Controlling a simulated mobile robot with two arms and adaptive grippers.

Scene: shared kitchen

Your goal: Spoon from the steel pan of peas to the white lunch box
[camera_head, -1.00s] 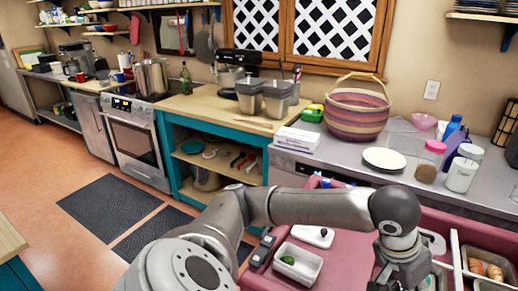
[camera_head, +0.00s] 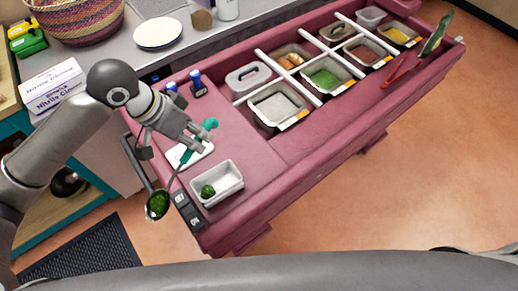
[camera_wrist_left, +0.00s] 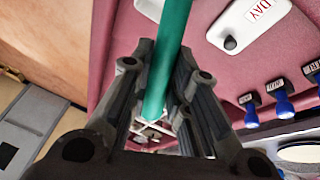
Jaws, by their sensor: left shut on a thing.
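My left gripper (camera_head: 192,143) is shut on the green handle of a spoon (camera_head: 186,157). The handle also runs between the fingers in the left wrist view (camera_wrist_left: 172,45). The spoon's bowl hangs low and holds a green heap of peas (camera_head: 157,203). It appears left of the white lunch box (camera_head: 231,184), over the cart's left edge, not over the box. A green lump (camera_head: 208,191) lies in the box's left part. The steel pan of peas (camera_head: 325,79) sits in the cart's row of pans, far to the right. My right gripper is not in view.
Black switches (camera_head: 187,210) sit on the cart's edge. Red tongs (camera_head: 400,70) lie at the right.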

